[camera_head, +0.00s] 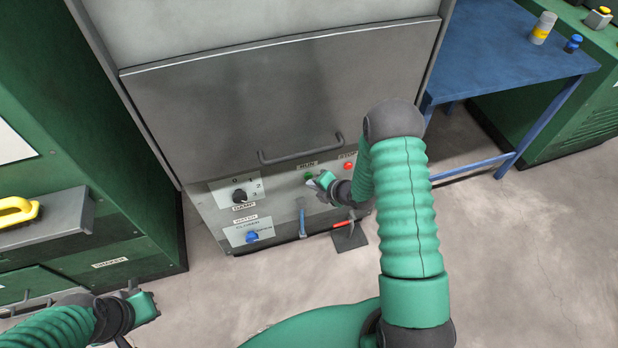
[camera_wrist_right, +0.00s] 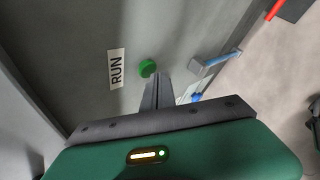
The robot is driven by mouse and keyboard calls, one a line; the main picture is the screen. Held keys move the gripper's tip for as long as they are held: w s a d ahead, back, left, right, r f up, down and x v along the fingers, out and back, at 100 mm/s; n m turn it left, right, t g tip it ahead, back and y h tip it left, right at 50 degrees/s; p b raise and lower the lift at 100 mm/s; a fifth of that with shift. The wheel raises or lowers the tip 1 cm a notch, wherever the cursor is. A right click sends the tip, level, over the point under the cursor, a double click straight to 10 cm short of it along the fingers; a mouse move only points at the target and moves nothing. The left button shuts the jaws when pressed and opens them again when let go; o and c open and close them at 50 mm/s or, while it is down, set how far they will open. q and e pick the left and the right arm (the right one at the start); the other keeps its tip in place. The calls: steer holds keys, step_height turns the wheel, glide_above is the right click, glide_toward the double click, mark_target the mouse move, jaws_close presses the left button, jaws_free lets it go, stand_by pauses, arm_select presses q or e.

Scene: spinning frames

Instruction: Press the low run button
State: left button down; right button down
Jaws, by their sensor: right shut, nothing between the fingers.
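The green run button (camera_head: 308,176) is on the low front panel of the grey machine, under a RUN label (camera_head: 307,164). In the right wrist view the round green button (camera_wrist_right: 147,68) stands beside its label (camera_wrist_right: 116,69). My right gripper (camera_head: 316,182) is shut and empty, in front of the panel, close to the button. In the wrist view its fingertips (camera_wrist_right: 158,76) lie just below and right of the button; whether they touch it cannot be told. My left gripper (camera_head: 148,298) is low at the left, away from the panel; its jaws are not clear.
A red stop button (camera_head: 348,166) sits right of the run button, below a grey handle (camera_head: 301,150). A black knob (camera_head: 239,196) and a blue knob (camera_head: 252,237) are at the left. A blue lever (camera_head: 302,224) and a red-handled tool (camera_head: 343,224) are lower down.

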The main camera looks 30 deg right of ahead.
steer(key=shift+w+d, duration=0.15)
steer(key=shift+w, duration=0.4)
stand_by(0.6)
steer(key=shift+s+a, duration=0.25)
steer(key=shift+s, duration=0.7)
steer(key=s, duration=0.2)
steer(key=s+a, duration=0.1)
steer(key=s, duration=0.2)
stand_by(0.6)
